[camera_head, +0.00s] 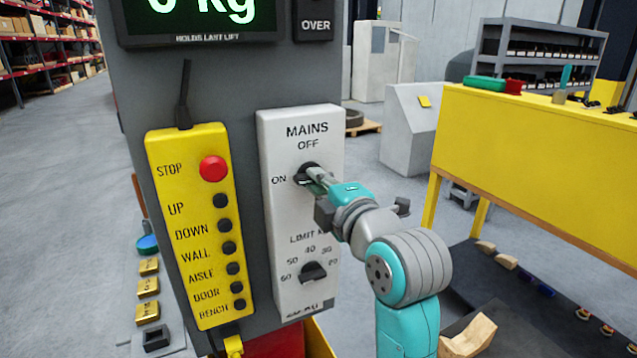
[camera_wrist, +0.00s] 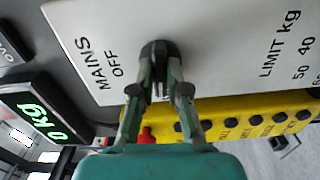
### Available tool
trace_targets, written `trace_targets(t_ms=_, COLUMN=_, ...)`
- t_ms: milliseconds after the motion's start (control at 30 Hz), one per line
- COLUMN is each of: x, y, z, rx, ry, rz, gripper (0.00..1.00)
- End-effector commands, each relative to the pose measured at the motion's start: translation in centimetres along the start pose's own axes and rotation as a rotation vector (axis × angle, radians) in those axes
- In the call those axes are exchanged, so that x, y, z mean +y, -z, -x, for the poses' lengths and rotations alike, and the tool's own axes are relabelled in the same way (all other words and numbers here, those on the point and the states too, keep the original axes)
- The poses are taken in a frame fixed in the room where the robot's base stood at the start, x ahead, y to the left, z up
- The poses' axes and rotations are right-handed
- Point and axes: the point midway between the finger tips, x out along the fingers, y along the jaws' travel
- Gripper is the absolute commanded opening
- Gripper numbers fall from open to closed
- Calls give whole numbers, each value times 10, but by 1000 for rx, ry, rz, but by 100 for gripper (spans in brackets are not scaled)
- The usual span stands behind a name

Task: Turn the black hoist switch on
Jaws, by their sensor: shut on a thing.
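The black hoist switch (camera_head: 303,176) is a round knob on the white panel (camera_head: 268,225) under the words MAINS and OFF, with ON to its left. My gripper (camera_head: 314,174) reaches it from the right and is shut on its grip bar. In the wrist view the knob (camera_wrist: 154,47) sits between the fingertips of my gripper (camera_wrist: 160,80). In the head view, the black part left of my fingers seems to lie towards ON. The fingers hide part of the knob, so its exact angle is hard to tell.
The LIMIT kg dial (camera_head: 313,272) sits below on the same panel. A yellow pendant (camera_head: 188,229) with a red STOP button (camera_head: 213,168) and several black buttons hangs to the left. A green kg display (camera_wrist: 43,115) is above. A yellow bench (camera_head: 530,150) stands right.

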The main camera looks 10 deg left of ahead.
Motion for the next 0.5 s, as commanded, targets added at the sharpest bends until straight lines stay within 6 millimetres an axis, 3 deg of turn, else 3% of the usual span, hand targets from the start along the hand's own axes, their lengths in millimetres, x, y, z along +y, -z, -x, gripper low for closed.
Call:
trace_targets(t_ms=167, x=-2, y=0, z=0, rx=0, ry=4, rz=-1, gripper=0)
trace_targets(t_ms=200, x=-2, y=0, z=0, rx=0, ry=4, rz=-1, gripper=22)
trace_targets(t_ms=267, x=-1, y=0, z=0, rx=0, ry=3, rz=-2, gripper=37)
trace_targets(t_ms=300, x=-1, y=0, z=0, rx=0, ry=3, rz=-2, gripper=40)
trace_targets(t_ms=500, x=-1, y=0, z=0, rx=0, ry=2, rz=-2, gripper=40)
